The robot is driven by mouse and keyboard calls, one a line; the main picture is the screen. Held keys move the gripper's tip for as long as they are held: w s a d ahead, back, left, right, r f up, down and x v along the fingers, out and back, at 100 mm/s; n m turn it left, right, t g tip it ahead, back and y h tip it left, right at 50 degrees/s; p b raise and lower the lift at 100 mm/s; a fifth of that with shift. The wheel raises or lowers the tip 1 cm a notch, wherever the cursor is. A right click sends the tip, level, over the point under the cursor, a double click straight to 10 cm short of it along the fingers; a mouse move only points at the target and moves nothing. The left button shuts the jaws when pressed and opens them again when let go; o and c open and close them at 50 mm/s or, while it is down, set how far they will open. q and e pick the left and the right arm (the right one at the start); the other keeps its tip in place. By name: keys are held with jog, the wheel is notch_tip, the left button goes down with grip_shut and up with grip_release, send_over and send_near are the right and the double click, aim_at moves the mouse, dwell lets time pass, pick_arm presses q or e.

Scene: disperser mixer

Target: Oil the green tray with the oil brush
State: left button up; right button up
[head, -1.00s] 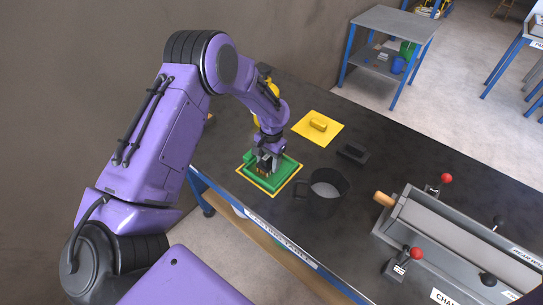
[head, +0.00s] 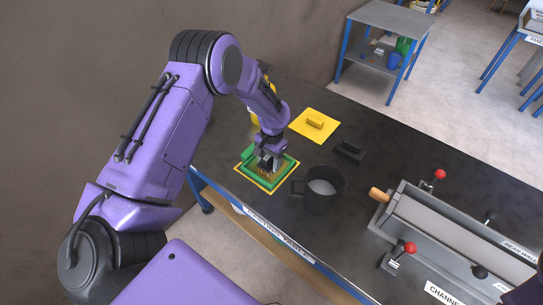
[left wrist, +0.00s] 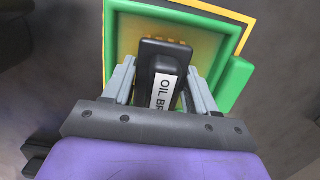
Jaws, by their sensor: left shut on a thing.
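The green tray (head: 286,172) lies on a yellow-edged square on the dark table in the head view. Its green wall also shows in the left wrist view (left wrist: 233,85), and its floor looks yellowish. My left gripper (head: 266,162) is over the tray, shut on the oil brush. In the left wrist view the oil brush (left wrist: 165,65) is a black block with a white label reading "OIL BR", between the two grey fingers. The brush's underside is hidden, so I cannot tell whether it touches the tray floor. My right gripper is not in view.
A dark mug (head: 321,195) with pale contents stands just right of the tray. Behind are a yellow square with a yellow block (head: 315,123) and a black block (head: 350,149). A grey machine with red knobs (head: 440,230) fills the table's right.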

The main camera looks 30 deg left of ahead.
pick_arm(q)
jog(key=shift+a, duration=0.7)
jog(key=shift+d+p, duration=0.35)
jog(key=shift+d, duration=1)
jog(key=shift+a+p, duration=0.35)
jog(key=shift+a, duration=1)
jog(key=shift+d+p, duration=0.45)
jog(key=shift+d, duration=0.9)
jog(key=shift+a, duration=1.4)
jog(key=shift+d, duration=0.75)
jog(key=shift+d+p, duration=0.45)
jog(key=shift+d, duration=0.2)
jog(key=shift+a, duration=1.4)
jog(key=shift+s+d+f, duration=0.1)
jog(key=shift+d, duration=1.35)
